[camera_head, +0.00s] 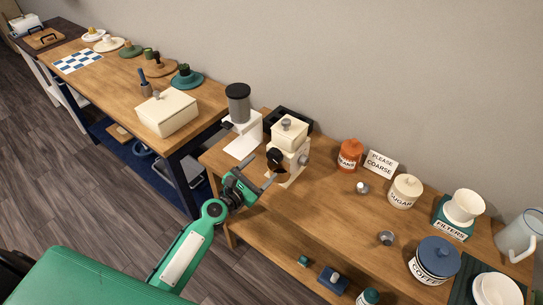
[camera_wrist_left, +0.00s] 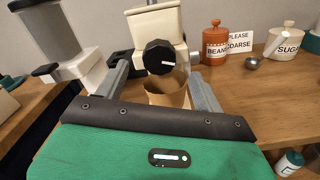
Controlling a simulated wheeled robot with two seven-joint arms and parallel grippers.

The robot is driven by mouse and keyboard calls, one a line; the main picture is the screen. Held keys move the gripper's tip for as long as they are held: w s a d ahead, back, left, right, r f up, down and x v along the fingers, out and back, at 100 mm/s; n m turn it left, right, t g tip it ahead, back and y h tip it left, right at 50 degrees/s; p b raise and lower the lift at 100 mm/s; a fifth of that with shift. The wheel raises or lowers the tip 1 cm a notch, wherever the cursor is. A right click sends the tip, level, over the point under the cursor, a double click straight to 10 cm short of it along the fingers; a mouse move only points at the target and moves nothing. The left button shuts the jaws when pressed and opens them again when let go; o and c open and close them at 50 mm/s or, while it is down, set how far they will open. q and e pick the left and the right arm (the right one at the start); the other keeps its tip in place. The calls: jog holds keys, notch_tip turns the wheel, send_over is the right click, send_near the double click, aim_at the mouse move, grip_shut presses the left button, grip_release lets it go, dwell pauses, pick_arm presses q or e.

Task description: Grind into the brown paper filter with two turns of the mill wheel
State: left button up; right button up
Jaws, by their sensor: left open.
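The cream mill (camera_head: 289,133) stands on the wooden table, with its round black wheel (camera_head: 276,160) on its near side. In the left wrist view the wheel (camera_wrist_left: 159,57) faces me and bears a white mark. The brown paper filter (camera_wrist_left: 167,93) sits below the wheel, open at the top; my gripper partly hides it. My left gripper (camera_head: 256,177) is open and empty in front of the mill. In the left wrist view its fingers (camera_wrist_left: 158,80) stand either side of the wheel and filter, apparently apart from both. My right gripper is out of view.
A white grinder with a grey hopper (camera_head: 238,104) stands left of the mill. To the right are an orange beans jar (camera_head: 349,155), a "please coarse" sign (camera_head: 381,163), a sugar jar (camera_head: 405,191), a coffee jar (camera_head: 437,261) and a filters holder (camera_head: 450,230). Bare tabletop lies right of the mill.

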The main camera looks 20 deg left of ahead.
aim_at(273, 158)
pick_arm(q)
jog(key=shift+x, duration=3.1)
jog(key=c, duration=1)
jog(key=shift+o, duration=0.2)
jog(key=shift+f+m, duration=0.1)
jog(key=shift+m, duration=0.2)
